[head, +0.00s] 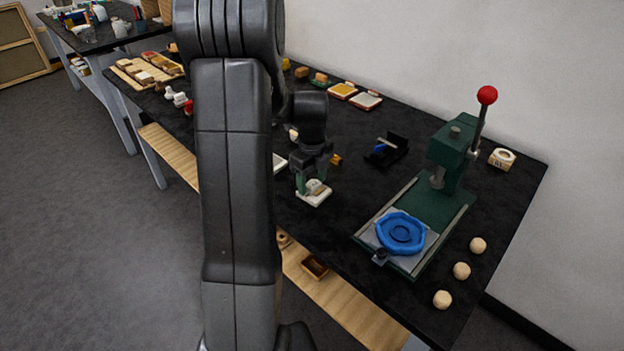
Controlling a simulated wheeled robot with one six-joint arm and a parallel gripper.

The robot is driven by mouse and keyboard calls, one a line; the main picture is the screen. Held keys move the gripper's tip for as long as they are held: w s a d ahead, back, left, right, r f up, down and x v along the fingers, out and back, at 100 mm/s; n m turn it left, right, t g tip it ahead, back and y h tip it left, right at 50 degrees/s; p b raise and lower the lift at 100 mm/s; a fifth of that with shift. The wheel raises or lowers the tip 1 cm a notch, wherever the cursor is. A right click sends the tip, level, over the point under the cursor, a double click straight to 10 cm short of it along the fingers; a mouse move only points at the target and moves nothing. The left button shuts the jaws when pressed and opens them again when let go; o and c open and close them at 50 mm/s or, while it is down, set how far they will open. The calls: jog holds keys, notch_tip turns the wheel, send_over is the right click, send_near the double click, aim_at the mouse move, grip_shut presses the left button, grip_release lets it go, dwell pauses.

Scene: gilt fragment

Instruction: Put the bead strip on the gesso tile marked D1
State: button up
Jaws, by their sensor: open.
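My gripper (313,188) points down over the black table, its green-tipped fingers apart. Directly below it lies a white tile (313,198). A small pale cream piece (317,186) is between or just behind the fingertips, at the tile; I cannot tell whether it is the bead strip or whether it touches the fingers. Another pale tile (279,162) shows partly, cut off by my arm. No tile marking is readable, so I cannot tell which one is D1.
A green press (452,150) with a red-knobbed lever and a blue ring-shaped mould (401,233) stands right. Several pale knobs (461,270) lie near the front edge. A black holder (387,149) and colored trays (366,100) sit behind. My arm hides the table's middle left.

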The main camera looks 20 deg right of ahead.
aim_at(312, 183)
notch_tip(312, 183, up, 12)
dwell(0.4)
notch_tip(312, 183, down, 12)
jog(key=shift+r, duration=1.9)
jog(key=shift+f, duration=0.15)
